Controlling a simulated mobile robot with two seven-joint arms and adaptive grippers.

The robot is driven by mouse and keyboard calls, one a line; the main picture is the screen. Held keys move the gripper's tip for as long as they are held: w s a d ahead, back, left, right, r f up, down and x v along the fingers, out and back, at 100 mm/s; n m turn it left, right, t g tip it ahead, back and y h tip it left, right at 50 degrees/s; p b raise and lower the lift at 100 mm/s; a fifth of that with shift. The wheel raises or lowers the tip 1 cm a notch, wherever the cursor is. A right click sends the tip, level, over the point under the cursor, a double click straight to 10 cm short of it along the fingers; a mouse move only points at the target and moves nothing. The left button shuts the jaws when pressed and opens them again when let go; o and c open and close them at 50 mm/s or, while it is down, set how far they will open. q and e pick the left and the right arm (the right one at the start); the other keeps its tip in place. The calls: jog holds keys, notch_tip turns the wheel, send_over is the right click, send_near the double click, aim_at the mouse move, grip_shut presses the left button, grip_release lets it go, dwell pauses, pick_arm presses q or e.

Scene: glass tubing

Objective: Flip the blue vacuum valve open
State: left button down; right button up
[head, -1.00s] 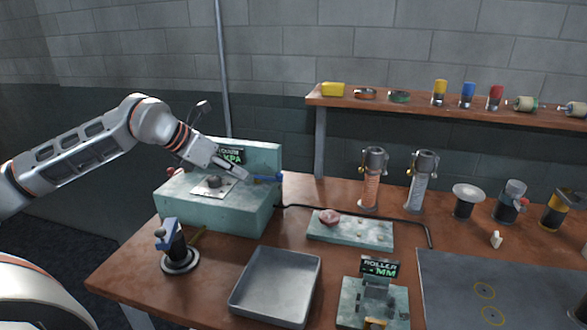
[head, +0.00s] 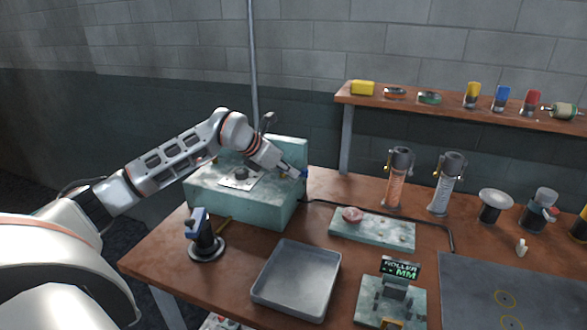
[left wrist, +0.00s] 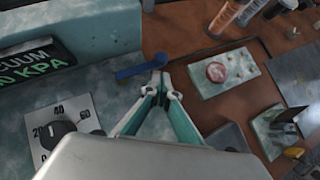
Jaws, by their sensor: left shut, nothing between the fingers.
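The blue valve lever (left wrist: 138,69) sticks out from the teal vacuum box (left wrist: 100,28) in the left wrist view. In the head view only a small blue part of it (head: 304,174) shows at the right end of the vacuum box (head: 240,207); my gripper hides the rest. My left gripper (head: 298,175) is shut and empty at the lever. In the left wrist view its fingertips (left wrist: 160,82) are at the lever's right end; whether they touch it I cannot tell. My right gripper is not in view.
A blue-topped stand (head: 203,238) and a grey tray (head: 297,280) are in front of the box. A black hose (head: 435,224) runs right from it. A teal plate with a pink piece (head: 372,231) lies to the right. Two upright cylinders (head: 399,180) stand behind the plate.

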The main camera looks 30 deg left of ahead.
pick_arm(q)
jog(key=shift+w+d, duration=0.2)
jog(key=shift+w, duration=0.3)
jog(key=shift+w, duration=0.1)
jog(key=shift+w+d+p, duration=0.15)
jog(key=shift+w+p, duration=0.15)
jog(key=shift+w, duration=0.3)
jog(key=shift+s+f, duration=0.1)
jog(key=shift+s, duration=0.1)
